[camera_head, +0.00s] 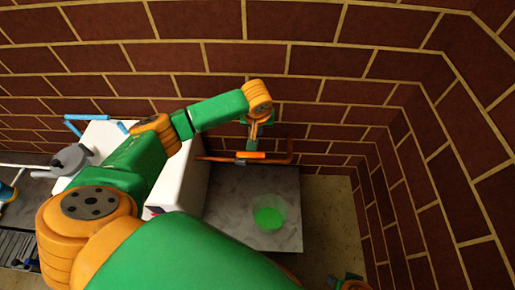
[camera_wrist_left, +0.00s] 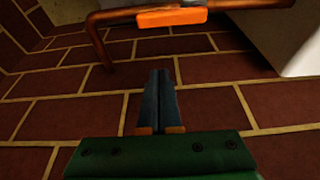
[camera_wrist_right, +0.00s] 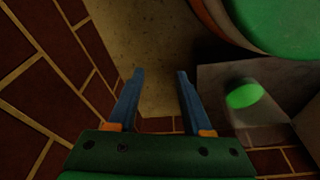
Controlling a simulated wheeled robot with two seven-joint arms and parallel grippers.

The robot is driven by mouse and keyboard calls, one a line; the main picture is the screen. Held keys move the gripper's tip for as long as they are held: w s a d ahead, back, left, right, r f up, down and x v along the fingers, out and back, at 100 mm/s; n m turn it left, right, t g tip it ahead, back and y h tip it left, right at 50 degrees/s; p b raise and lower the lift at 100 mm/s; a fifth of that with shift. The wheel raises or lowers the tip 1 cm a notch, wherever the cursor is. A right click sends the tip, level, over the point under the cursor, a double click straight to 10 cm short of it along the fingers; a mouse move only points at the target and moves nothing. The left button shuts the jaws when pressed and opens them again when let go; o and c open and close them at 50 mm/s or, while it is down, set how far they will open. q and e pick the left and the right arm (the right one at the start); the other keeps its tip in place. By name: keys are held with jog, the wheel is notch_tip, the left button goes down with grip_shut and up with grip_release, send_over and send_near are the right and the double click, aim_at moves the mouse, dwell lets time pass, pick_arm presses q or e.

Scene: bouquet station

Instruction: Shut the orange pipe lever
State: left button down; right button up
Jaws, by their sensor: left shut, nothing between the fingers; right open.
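The orange lever (camera_head: 263,155) sits on a copper pipe (camera_head: 222,158) along the brick wall. It also shows at the top of the left wrist view (camera_wrist_left: 171,17), lying in line with the pipe (camera_wrist_left: 98,42). My left gripper (camera_head: 251,143) is shut and empty, close to the lever in the head view. In the left wrist view its fingertips (camera_wrist_left: 160,73) are below the lever, apart from it in the picture. My right gripper (camera_wrist_right: 160,74) is open and empty, low by the wall; the lever is not in its view.
A grey counter (camera_head: 290,190) below the pipe holds a clear container with a green disc (camera_head: 268,217). A white box-like block (camera_head: 185,185) stands left of the pipe. A grey watering can (camera_head: 70,160) is farther left. Brick walls close off the back and right.

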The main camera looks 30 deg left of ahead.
aim_at(251, 156)
pick_arm(q)
jog(key=d+b+x, duration=0.1)
jog(key=b+x, duration=0.2)
jog(key=x, duration=0.3)
jog(key=s, duration=0.2)
jog(key=s+r, duration=0.1)
jog(key=s, duration=0.1)
jog(key=shift+d, duration=0.4)
pick_arm(e)
jog(key=w+v, duration=0.1)
jog(key=v, duration=0.6)
jog(key=shift+w+a+r+t, duration=0.2)
jog(key=shift+w+r+t, duration=0.1)
jog(key=shift+w+r, duration=0.3)
jog(key=shift+w, duration=0.15)
